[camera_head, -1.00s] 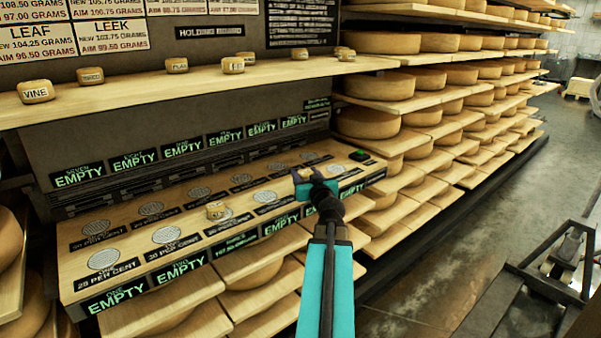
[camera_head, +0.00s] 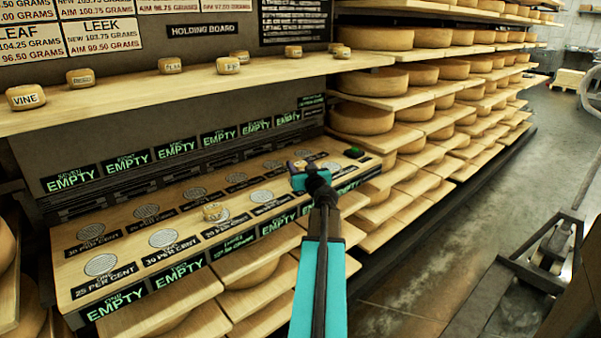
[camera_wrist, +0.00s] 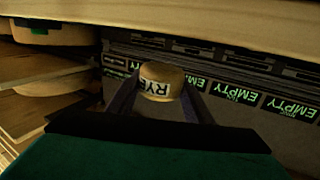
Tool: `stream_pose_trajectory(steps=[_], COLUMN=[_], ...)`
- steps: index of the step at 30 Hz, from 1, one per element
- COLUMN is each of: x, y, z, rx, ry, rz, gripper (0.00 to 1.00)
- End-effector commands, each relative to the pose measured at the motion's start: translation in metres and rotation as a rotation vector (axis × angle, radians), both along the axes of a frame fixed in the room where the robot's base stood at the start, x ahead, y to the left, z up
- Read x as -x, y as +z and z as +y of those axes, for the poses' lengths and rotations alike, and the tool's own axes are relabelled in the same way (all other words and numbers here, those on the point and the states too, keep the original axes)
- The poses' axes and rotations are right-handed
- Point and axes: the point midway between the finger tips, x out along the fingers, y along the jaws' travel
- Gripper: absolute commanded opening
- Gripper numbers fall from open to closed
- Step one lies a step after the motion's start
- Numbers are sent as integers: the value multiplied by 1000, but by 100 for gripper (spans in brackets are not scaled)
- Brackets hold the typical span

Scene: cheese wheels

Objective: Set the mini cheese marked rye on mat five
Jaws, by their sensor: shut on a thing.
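The mini cheese marked rye (camera_wrist: 161,82) is a small golden wheel with a white label, upside down in the wrist view. My gripper (camera_wrist: 158,97) is shut on it, one finger on each side. In the head view my gripper (camera_head: 302,166) is held over the right part of the weighing bench, around the front-row place between mat four (camera_head: 262,197) and the last front mat (camera_head: 333,167). My gripper and arm hide mat five there, and I cannot tell the cheese's height above the bench.
Another mini cheese (camera_head: 212,211) sits on the third front mat. Several mini cheeses, one marked vine (camera_head: 25,97), stand on the holding board (camera_head: 150,95) above the bench. Racks of large wheels (camera_head: 362,118) stand right. Several bench displays read empty.

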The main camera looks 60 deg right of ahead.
Motion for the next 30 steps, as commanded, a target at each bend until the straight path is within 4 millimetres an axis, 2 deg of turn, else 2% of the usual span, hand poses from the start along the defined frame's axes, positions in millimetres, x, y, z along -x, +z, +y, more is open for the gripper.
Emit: stream_pose_trajectory(steps=[7, 12, 16, 30], x=[-2, 4, 4, 8], y=[1, -26, -35, -38], z=[-14, -16, -17, -20], rx=[-1, -3, 0, 0], ry=[-3, -10, -10, -14], rz=[-1, -1, 0, -1], gripper=[22, 22, 22, 22])
